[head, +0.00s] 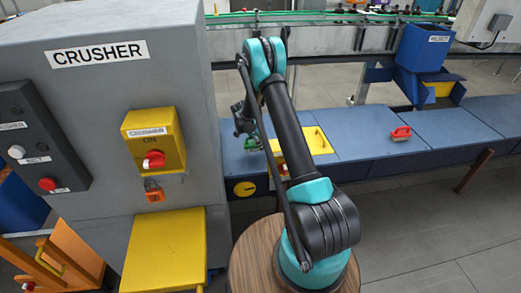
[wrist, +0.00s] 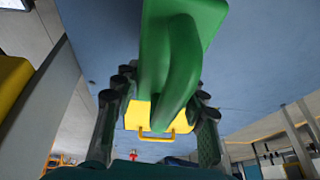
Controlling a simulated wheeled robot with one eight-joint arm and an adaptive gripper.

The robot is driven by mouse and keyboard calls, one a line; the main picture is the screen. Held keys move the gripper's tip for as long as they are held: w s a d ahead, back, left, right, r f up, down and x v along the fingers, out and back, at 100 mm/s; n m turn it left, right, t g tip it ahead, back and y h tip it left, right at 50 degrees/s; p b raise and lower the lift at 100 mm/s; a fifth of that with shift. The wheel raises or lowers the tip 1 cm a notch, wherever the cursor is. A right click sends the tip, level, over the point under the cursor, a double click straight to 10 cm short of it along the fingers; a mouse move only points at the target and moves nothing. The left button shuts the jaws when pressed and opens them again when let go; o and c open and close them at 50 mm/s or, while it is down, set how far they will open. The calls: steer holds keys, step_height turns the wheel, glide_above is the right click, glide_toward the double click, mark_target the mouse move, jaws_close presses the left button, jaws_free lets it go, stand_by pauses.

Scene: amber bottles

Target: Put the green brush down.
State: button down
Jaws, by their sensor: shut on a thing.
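The green brush (wrist: 180,65) fills the upper middle of the wrist view, its handle end towards me. My gripper (wrist: 160,105) has a dark finger on each side of it and is shut on it. In the head view my gripper (head: 246,122) hangs beyond my arm, over the left part of the blue bench (head: 360,148). A bit of the green brush (head: 252,142) shows just below the fingers. The brush seems to be above the bench top, but I cannot tell how big the gap is.
A yellow hatch with a handle (head: 318,139) is set in the bench right of my gripper. A red brush (head: 400,133) lies farther right on the bench. The grey crusher (head: 100,100) stands close on the left. A blue reject bin (head: 424,47) stands behind. Bench top between is clear.

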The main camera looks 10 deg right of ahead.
steer(key=shift+f, duration=1.85)
steer(key=c, duration=0.9)
jaws_free()
steer(key=shift+o, duration=0.2)
